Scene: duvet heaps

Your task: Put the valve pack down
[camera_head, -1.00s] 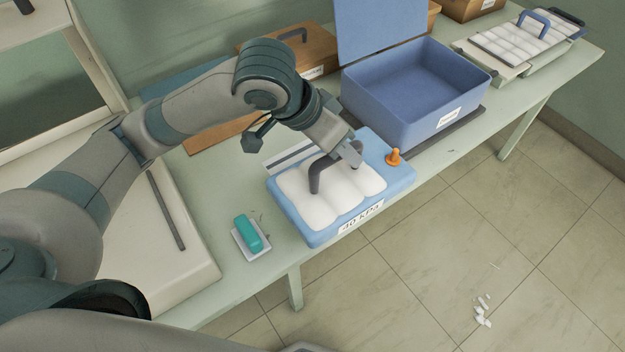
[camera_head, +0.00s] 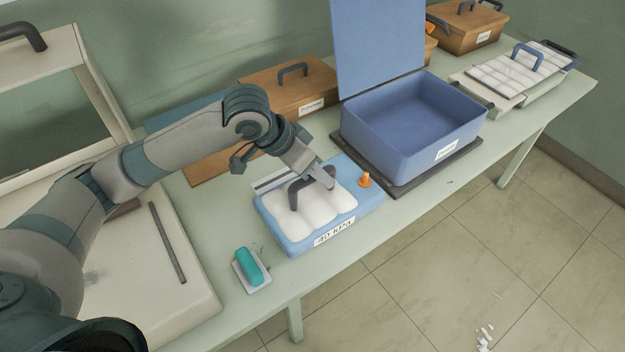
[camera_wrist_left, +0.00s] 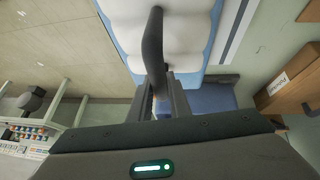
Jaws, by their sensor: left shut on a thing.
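The valve pack (camera_head: 318,232) is a blue slab with white puffy cushions on top, a dark bent handle (camera_head: 294,196), an orange valve (camera_head: 365,180) and a "40 kPa" label on its front. My left gripper (camera_head: 322,178) is shut on the handle from the right side. The pack is level at the table's front edge; I cannot tell whether its underside touches the table. In the left wrist view the handle (camera_wrist_left: 154,42) runs between the fingers (camera_wrist_left: 165,88), with the white cushions behind it. My right gripper is not in view.
An open blue box (camera_head: 410,125) on a dark mat stands right of the pack. A teal item (camera_head: 249,266) on a small white tray lies front left. A wooden case (camera_head: 290,92) is behind. A rack of white packs (camera_head: 520,68) stands far right. A striped card lies behind the pack.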

